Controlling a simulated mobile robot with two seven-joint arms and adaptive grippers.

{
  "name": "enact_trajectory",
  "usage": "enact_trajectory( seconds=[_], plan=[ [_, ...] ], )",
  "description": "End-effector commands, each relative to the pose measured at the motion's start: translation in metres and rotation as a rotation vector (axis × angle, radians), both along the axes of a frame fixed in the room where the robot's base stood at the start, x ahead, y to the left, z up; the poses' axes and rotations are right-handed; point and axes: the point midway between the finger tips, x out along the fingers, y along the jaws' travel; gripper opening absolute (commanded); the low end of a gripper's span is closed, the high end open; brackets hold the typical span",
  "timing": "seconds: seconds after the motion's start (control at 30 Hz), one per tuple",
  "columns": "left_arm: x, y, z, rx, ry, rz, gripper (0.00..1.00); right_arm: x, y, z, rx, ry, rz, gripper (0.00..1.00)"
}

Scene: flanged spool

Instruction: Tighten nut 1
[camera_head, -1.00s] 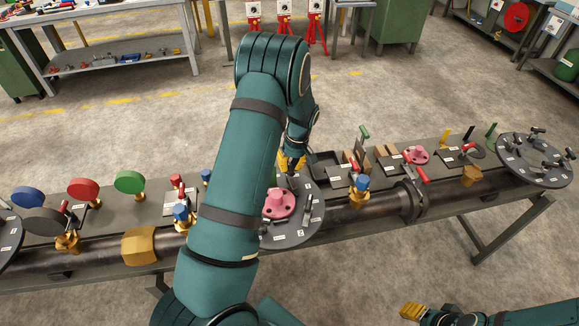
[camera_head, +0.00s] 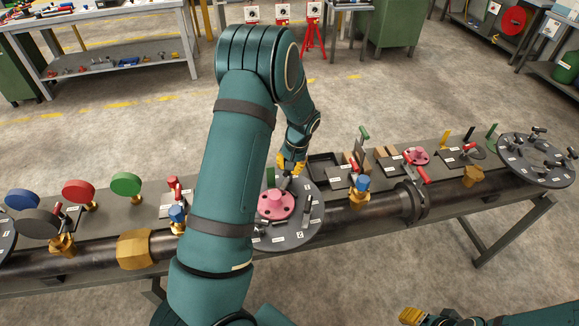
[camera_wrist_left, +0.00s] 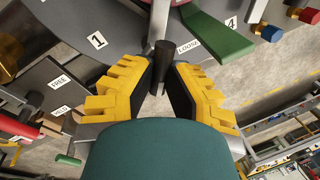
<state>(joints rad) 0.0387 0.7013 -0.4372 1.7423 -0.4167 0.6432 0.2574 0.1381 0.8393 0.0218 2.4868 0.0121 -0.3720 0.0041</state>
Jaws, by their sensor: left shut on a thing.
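A pink flanged spool (camera_head: 276,204) sits on a dark round plate (camera_head: 290,229) in the head view, partly hidden by my left arm. My left gripper (camera_head: 290,168) is at the plate's far edge, just beyond the spool. In the left wrist view its yellow fingers (camera_wrist_left: 164,88) are shut on a dark round bar (camera_wrist_left: 163,58), which stands between labels "1" (camera_wrist_left: 96,40) and "LOOSE" (camera_wrist_left: 188,46). The bar appears to be the handle at nut 1; the nut itself is hidden. My right gripper (camera_head: 412,315) is low at the right, away from the bench, its opening unclear.
Gauges (camera_head: 126,184) and valves stand left along the bench. A dark tray (camera_head: 322,165), a blue-topped valve (camera_head: 361,186), red handles and another round plate (camera_head: 537,160) lie to the right. A green handle (camera_wrist_left: 220,36) is close to the fingers. The floor in front is clear.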

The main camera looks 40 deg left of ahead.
Motion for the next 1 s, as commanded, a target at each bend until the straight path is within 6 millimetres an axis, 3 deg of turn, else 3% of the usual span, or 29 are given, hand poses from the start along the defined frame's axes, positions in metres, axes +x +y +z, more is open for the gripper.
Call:
enact_trajectory(
  seconds=[0.57, 0.6, 0.67, 1.0],
  plan=[
    [-0.0031, -0.0015, -0.0033, -0.003, 0.01, -0.032, 0.0, 0.0001, 0.0002, -0.0013, 0.0, 0.0, 0.0, 0.47],
    [-0.0032, -0.0015, -0.0033, -0.003, 0.01, -0.032, 0.28, 0.0001, 0.0002, -0.0013, 0.0, 0.0, 0.0, 0.47],
    [-0.0028, -0.0014, -0.003, -0.003, 0.009, -0.032, 0.48, 0.0001, 0.0002, -0.0013, 0.0, 0.0, 0.0, 0.47],
    [-0.0007, -0.0009, 0.0007, -0.001, 0.002, -0.031, 0.48, 0.0, 0.0001, -0.0011, 0.0, 0.0, 0.001, 0.47]
  ],
)
